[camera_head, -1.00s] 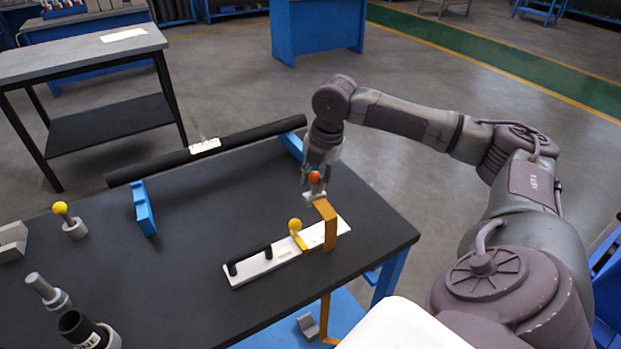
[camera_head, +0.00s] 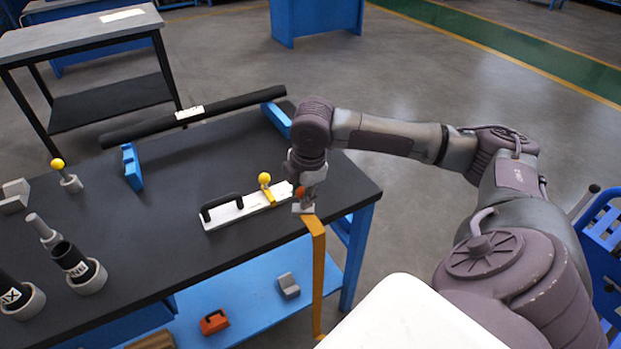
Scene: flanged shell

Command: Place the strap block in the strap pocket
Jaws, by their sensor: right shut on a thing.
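The strap block (camera_head: 303,208) is a small light-grey block with an orange strap (camera_head: 318,262). My right gripper (camera_head: 303,197) points down and is shut on it, with an orange knob partly hidden between the fingers. The strap hangs from the block past the table's right front edge toward the lower shelf. The block is close to the right end of a white plate (camera_head: 232,212) with a black handle and a yellow ball knob (camera_head: 264,179). I cannot make out the strap pocket for sure. My left gripper is out of view.
The dark table (camera_head: 160,240) carries a long black tube (camera_head: 150,127) on blue supports at the back, and dark cylinders in grey cups (camera_head: 88,277) at the left. A grey block (camera_head: 288,286) and an orange item (camera_head: 214,322) lie on the blue lower shelf.

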